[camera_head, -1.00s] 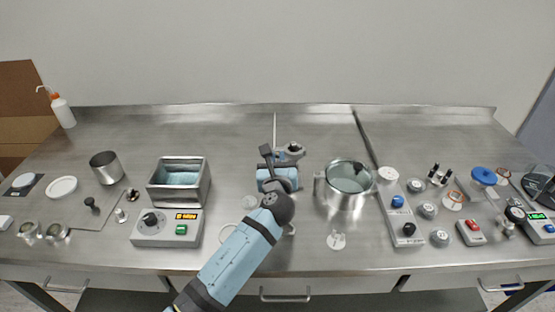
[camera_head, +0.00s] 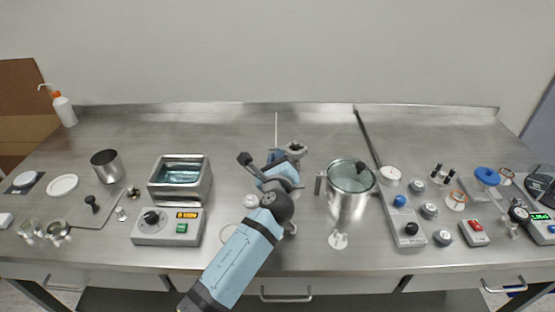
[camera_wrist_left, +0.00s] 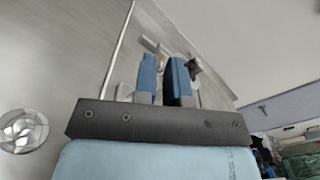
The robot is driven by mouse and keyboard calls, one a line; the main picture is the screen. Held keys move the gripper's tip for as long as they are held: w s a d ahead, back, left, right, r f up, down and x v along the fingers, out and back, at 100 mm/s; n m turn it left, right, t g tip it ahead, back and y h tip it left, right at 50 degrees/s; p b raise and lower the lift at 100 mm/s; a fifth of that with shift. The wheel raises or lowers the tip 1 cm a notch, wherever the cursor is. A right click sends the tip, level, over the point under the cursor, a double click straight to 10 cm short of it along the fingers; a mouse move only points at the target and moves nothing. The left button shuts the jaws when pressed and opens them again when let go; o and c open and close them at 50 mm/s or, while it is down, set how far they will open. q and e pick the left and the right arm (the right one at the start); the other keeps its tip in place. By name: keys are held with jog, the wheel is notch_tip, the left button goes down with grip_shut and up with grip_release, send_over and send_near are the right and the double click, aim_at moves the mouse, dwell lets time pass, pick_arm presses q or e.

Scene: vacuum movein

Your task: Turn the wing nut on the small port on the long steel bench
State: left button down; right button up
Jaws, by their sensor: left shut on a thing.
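The small port (camera_head: 296,147) is a grey round fitting standing toward the back middle of the steel bench (camera_head: 230,130). My left gripper (camera_head: 277,157) reaches in from the front and has its fingertips at the port's left side. In the left wrist view, the two blue fingers (camera_wrist_left: 163,66) are close together with a narrow gap, shut on the wing nut. The wing nut itself is mostly hidden by the fingers in both views. Metal parts of the port (camera_wrist_left: 193,65) show just beyond the fingertips. My right gripper is not in view.
A lidded steel pot (camera_head: 346,200) stands close to the right of my left arm. A water bath (camera_head: 163,228) stands to the left. Small fittings and devices crowd the right side. The bench behind the port is clear.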

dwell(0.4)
pick_arm(q)
jog(key=c, duration=1.3)
grip_release()
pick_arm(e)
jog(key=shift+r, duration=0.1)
